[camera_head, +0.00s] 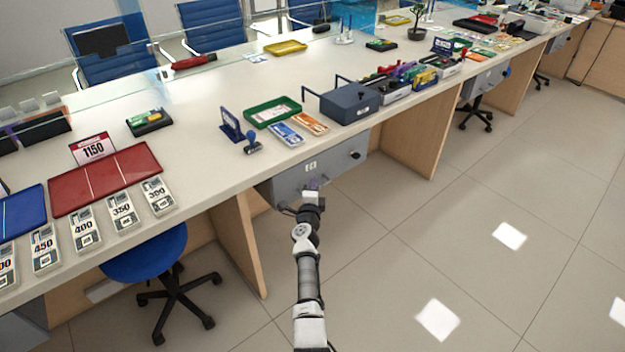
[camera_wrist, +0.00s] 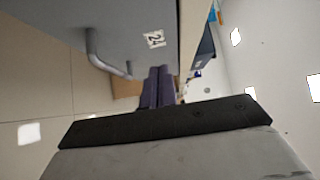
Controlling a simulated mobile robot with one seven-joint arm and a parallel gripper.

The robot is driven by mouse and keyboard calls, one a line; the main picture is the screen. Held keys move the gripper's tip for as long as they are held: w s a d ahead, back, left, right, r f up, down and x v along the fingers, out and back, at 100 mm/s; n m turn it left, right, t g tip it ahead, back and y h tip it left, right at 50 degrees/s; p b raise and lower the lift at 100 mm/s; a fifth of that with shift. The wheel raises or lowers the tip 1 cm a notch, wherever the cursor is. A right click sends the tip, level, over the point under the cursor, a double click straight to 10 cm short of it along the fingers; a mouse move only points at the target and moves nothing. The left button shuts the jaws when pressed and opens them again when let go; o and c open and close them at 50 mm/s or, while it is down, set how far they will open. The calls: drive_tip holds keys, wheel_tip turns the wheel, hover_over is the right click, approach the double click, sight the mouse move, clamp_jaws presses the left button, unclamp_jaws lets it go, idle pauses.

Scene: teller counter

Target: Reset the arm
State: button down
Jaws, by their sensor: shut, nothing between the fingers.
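My arm reaches forward from the bottom of the head view. My gripper (camera_head: 314,184) is just in front of a grey drawer (camera_head: 335,167) under the counter. In the wrist view the dark fingers of my gripper (camera_wrist: 159,75) are together, with nothing between them. The drawer front (camera_wrist: 135,18) fills the upper left there, with a small number label (camera_wrist: 154,39). A grey bar handle (camera_wrist: 100,55) shows to the left of the fingers, apart from them. The drawer looks closed.
The long counter (camera_head: 215,95) holds a dark grey box (camera_head: 349,104), a green tray (camera_head: 272,111), a red tray (camera_head: 105,178) and several cards. A blue swivel chair (camera_head: 150,258) stands at lower left. The tiled floor (camera_head: 400,255) at right is clear.

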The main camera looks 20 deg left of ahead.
drive_tip(key=s+d+p, duration=0.1)
drive_tip(key=s+p, duration=0.1)
drive_tip(key=s, duration=0.5)
drive_tip(key=shift+d+f, duration=0.2)
drive_tip(key=shift+d, duration=0.15)
drive_tip(key=shift+s, duration=0.1)
